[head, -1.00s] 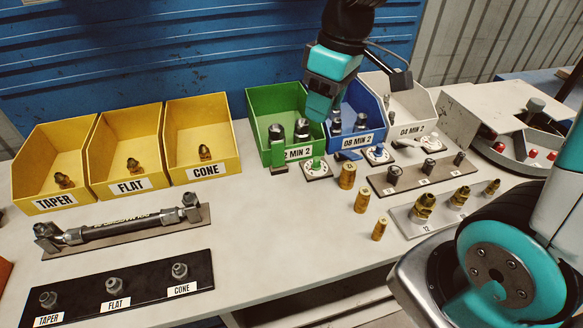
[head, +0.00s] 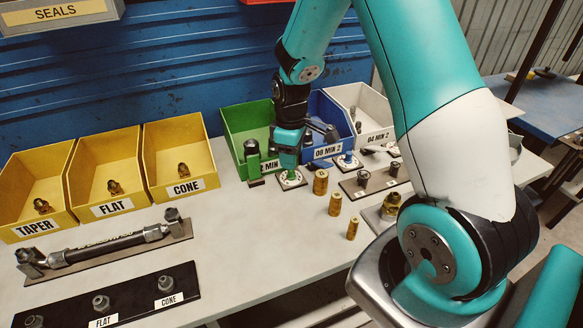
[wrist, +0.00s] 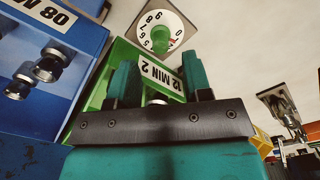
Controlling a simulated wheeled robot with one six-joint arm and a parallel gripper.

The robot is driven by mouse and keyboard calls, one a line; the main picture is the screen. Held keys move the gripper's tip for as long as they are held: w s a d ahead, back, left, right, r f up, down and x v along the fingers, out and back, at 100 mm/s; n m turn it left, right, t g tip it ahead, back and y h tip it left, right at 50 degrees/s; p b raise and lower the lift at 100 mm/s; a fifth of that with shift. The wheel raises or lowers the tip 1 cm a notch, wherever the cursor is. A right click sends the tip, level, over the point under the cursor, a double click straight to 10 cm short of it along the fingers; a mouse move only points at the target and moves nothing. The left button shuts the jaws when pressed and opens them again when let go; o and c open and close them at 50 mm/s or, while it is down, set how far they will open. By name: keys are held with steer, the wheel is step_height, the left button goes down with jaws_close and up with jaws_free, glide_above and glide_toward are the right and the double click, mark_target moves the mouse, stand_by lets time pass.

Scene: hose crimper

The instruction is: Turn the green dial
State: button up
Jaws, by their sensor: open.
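The green dial (head: 291,176) is a small green knob on a pale square plate, in front of the green bin on the bench. In the wrist view my gripper (wrist: 160,80) is open, with two teal fingers apart and nothing gripped. The knob appears beyond the fingertips, lined up with the gap between them.
The green bin (head: 232,120) is close behind my gripper, with a green post (head: 253,160) at its left. The blue-knobbed dial (head: 346,160) is to the right. Brass fittings (head: 320,182) stand in front. The bench's middle left (head: 235,215) is clear.

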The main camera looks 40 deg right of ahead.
mark_target(291, 173)
step_height(291, 173, down, 5)
steer(key=shift+f, duration=0.1)
stand_by(0.3)
jaws_close()
steer(key=shift+d, duration=0.1)
